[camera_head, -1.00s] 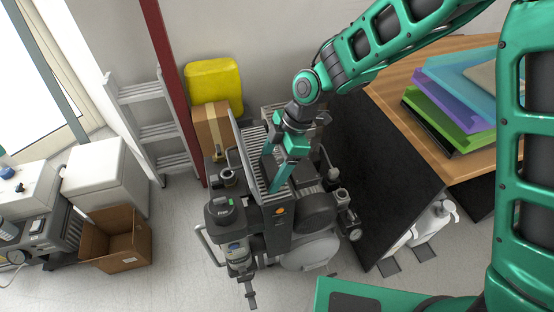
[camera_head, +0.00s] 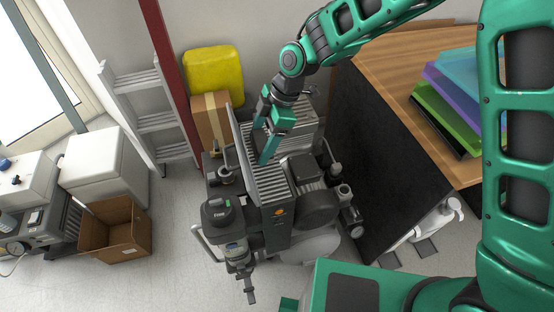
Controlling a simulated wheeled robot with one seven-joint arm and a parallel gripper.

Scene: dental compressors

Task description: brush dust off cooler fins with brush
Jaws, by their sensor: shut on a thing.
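The compressor unit stands on the floor in the middle of the view. Its cooler fins (camera_head: 272,187) are a grey ribbed panel on top, beside a tall thin plate (camera_head: 243,150). My gripper (camera_head: 261,143) points down over the far part of the fins, its two green fingers a little apart. A small dark thing between the fingers looks like the brush, mostly hidden by them. I cannot tell whether its bristles touch the fins, and dust is too fine to make out.
A dark-sided wooden bench (camera_head: 400,150) with coloured folders (camera_head: 455,100) stands close on the right. A yellow canister (camera_head: 213,72) on a cardboard box (camera_head: 211,120), a ladder (camera_head: 155,120) and a red post (camera_head: 170,80) are behind. An open carton (camera_head: 115,235) is at left.

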